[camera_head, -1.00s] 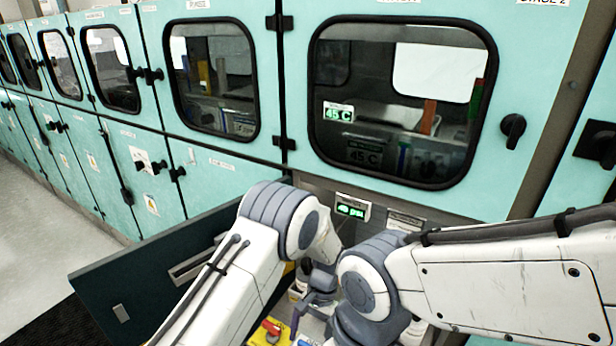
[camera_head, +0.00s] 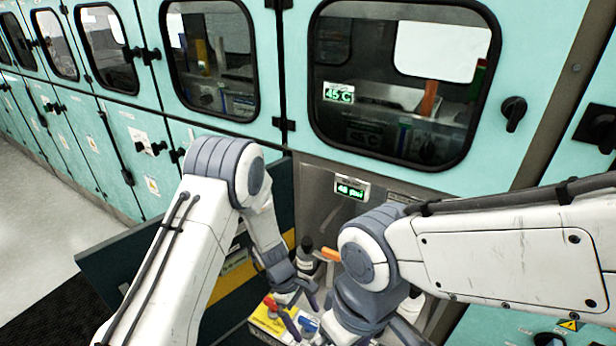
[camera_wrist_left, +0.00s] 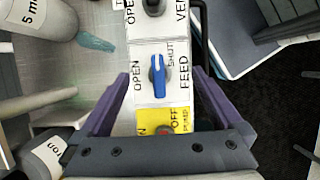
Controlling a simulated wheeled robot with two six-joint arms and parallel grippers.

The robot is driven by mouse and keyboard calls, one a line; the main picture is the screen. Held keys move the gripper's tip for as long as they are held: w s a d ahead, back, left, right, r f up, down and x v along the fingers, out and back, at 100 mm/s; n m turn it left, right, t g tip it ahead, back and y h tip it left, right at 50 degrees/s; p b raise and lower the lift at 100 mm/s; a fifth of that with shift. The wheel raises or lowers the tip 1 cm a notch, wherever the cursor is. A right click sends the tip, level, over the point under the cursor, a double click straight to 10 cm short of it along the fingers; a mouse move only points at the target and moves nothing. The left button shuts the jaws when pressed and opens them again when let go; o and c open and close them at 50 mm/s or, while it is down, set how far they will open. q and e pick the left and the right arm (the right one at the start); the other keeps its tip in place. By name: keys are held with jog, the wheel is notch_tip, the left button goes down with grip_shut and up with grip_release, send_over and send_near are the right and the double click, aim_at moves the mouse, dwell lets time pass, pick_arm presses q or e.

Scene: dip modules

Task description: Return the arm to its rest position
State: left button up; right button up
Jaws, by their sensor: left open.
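My left arm reaches in from the left in the camera_head view, its forearm bent down toward the control panel. My left gripper (camera_head: 300,305) is open and empty above the panel. In the left wrist view its two purple fingers (camera_wrist_left: 160,74) stand apart, one on each side of a blue handle (camera_wrist_left: 157,76) labelled FEED; I cannot tell the height between them. My right arm (camera_head: 490,250) comes in from the right and bends down at the elbow; its gripper does not show.
A red handle on a yellow panel (camera_head: 266,322) lies close under the left gripper. A dark bottle (camera_head: 305,256) stands just behind it. An open teal door (camera_head: 120,262) is left of my left arm. The teal cabinet wall with a window (camera_head: 400,85) closes off the back.

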pick_arm(q)
jog(key=shift+v, duration=1.75)
